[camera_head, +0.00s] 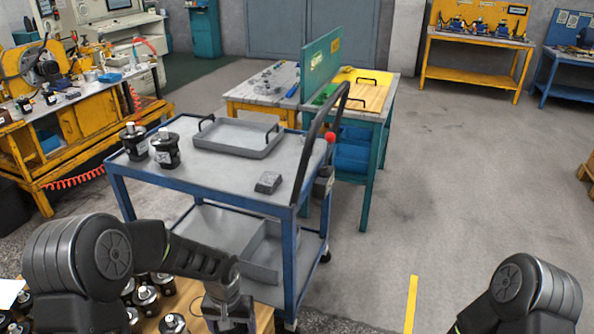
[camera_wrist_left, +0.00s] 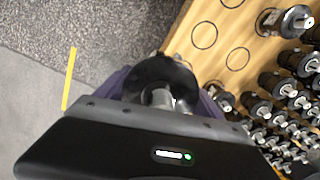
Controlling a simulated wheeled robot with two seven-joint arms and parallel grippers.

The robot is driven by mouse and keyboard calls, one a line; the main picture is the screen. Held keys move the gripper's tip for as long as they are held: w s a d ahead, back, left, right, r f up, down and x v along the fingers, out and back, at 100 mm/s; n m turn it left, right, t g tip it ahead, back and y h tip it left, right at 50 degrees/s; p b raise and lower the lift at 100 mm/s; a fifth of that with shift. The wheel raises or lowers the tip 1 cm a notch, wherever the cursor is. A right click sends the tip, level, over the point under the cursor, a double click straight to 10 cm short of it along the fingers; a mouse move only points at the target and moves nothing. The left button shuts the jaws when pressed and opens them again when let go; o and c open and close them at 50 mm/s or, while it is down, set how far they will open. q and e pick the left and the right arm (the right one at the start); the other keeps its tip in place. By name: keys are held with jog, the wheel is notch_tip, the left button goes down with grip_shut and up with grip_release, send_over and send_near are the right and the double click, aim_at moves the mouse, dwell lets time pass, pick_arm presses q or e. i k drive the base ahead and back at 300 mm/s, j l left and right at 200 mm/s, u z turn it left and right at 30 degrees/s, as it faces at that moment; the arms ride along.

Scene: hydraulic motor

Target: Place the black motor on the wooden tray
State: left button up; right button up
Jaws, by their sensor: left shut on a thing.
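My left gripper (camera_wrist_left: 165,92) is shut on a black motor (camera_wrist_left: 162,70) with a silver shaft, in the left wrist view. It holds the motor beside a wooden board (camera_wrist_left: 222,48) with marked circles and several motors; whether the motor touches the board I cannot tell. In the head view my left gripper (camera_head: 228,312) is at the bottom edge, its fingertips hardly visible. A wooden tray (camera_head: 366,98) with black handles lies on the teal table behind the cart. Only an upper part of my right arm shows at the bottom right; its gripper is out of view.
The floor to the right is open, with a yellow line (camera_head: 411,303).

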aim_at(359, 95)
jog(key=i+l+z, duration=0.4)
jog(key=i+z, duration=0.2)
jog(key=i+l+z, duration=0.1)
jog(key=i+z, duration=0.2)
jog(key=i, duration=0.15)
jog(key=i+z, duration=0.15)
jog(key=i, duration=1.4)
jog(key=i+l+u, duration=0.2)
jog(key=i, duration=0.3)
jog(key=i+u, duration=0.2)
jog(key=i, duration=0.35)
jog(key=i+l+u, duration=0.15)
jog(key=i+l, duration=0.15)
jog(key=i, duration=0.15)
jog(key=i+l+u, duration=0.5)
jog(key=i, duration=0.15)
